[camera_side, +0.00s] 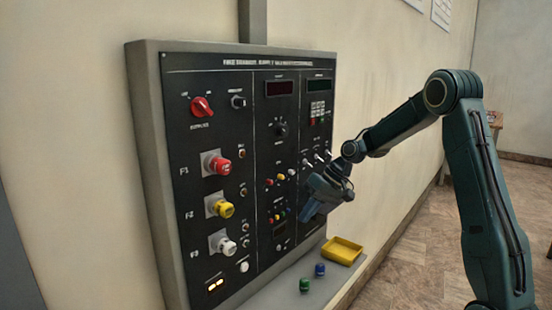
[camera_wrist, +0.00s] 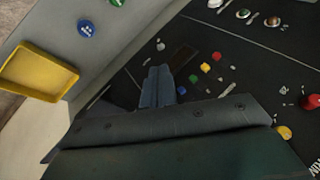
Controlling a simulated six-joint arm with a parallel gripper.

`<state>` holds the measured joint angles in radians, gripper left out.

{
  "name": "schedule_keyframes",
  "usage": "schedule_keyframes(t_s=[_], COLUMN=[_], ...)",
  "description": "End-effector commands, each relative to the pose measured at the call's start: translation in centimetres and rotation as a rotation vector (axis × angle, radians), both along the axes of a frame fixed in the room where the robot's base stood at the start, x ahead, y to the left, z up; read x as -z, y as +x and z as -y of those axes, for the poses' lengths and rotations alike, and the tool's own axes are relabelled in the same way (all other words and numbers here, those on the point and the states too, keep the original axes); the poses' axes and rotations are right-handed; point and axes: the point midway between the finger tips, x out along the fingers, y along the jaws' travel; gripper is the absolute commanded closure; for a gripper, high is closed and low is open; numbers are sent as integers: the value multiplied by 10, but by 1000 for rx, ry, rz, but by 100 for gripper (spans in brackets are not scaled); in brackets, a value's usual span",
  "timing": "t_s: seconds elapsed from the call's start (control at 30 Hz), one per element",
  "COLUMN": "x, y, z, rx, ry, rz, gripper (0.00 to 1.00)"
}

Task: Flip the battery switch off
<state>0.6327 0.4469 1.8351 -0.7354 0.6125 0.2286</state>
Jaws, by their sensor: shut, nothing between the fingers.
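The black control panel (camera_side: 265,75) stands upright in a grey frame. I cannot read which control is the battery switch. A red rotary knob (camera_side: 202,107) sits at its upper left, and several silver toggle switches (camera_side: 317,158) sit at the right, above my gripper.
Small coloured buttons (camera_wrist: 205,67) lie right of the fingers. Red, yellow and white plugs (camera_side: 220,208) stick out at the panel's left. A yellow tray (camera_side: 342,250), a blue cap (camera_side: 319,269) and a green cap (camera_side: 304,285) are on the ledge below.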

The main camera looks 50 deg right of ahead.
Motion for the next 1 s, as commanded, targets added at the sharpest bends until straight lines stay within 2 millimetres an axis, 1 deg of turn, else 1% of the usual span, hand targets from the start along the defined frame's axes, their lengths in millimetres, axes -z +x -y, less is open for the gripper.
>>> schedule_keyframes(t_s=[0.4,0.6,0.8,1.0], x=[47,64,70,70], y=[22,29,33,33], z=[-23,-31,-33,-33], rx=[-4,-3,-2,-2], ry=[1,-1,-2,-2], rz=[-2,-2,1,1], gripper=[100,100,100,100])
